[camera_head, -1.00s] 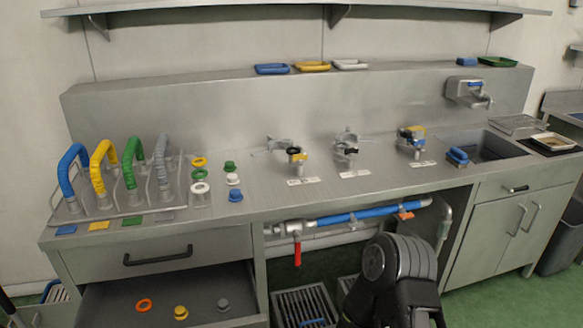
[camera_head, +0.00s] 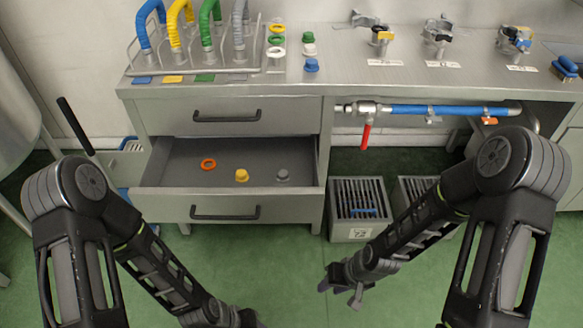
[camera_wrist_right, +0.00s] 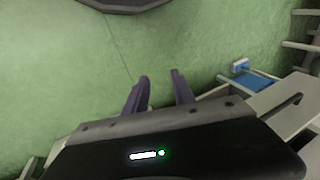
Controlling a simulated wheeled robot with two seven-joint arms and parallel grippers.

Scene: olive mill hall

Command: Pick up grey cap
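My right gripper (camera_head: 340,285) is below and to the right of the drawer, in front of the floor crates, away from the cap. In the right wrist view its two fingers (camera_wrist_right: 158,92) are apart with only green floor between them. My left arm reaches in from the left; its gripper (camera_head: 240,318) is partly cut off at the bottom edge, its fingers unclear.
Slatted crates (camera_head: 358,230) stand on the floor to the right. A red-handled valve (camera_head: 366,135) hangs under the counter. Green floor is clear in front.

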